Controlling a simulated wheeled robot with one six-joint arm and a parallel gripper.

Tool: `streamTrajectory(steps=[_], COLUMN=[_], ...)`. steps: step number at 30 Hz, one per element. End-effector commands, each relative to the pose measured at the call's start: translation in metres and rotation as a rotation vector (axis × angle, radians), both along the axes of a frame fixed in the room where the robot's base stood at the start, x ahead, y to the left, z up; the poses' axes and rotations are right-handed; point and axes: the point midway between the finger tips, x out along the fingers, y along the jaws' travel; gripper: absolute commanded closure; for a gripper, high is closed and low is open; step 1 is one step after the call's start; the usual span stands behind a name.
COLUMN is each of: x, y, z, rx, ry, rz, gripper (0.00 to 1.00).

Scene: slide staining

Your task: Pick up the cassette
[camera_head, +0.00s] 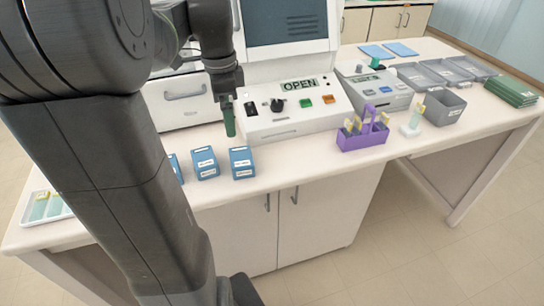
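My gripper (228,98) points down in front of the white machine, above the table's front part. A narrow dark green piece (230,122) hangs upright between its fingertips, clear of the table, and the gripper looks shut on it. I cannot tell for sure whether this piece is the cassette. A purple carrier (362,141) with a handle stands on the table to the right, holding several yellow-tipped slides.
Blue boxes (242,162) stand near the front edge. The white machine (296,112) reads OPEN. A grey device (372,88), a grey bin (444,108), grey trays (446,70) and a green stack (512,90) lie right. A slide tray (44,208) is left. Bare table lies front right.

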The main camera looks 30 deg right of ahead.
Motion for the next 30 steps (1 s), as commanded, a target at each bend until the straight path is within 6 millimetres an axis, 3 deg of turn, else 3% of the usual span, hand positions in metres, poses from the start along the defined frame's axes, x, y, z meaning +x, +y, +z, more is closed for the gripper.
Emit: streamTrajectory(steps=[5, 15, 23, 30], x=[-0.006, -0.005, -0.005, -0.003], y=[-0.008, -0.008, -0.008, -0.012], z=[-0.004, -0.066, -0.087, -0.120], rx=[0.016, 0.016, 0.015, 0.016], ry=[-0.016, -0.014, -0.017, -0.014], rz=[-0.004, -0.003, -0.004, -0.004], gripper=[0.00, 0.00, 0.00, 0.00])
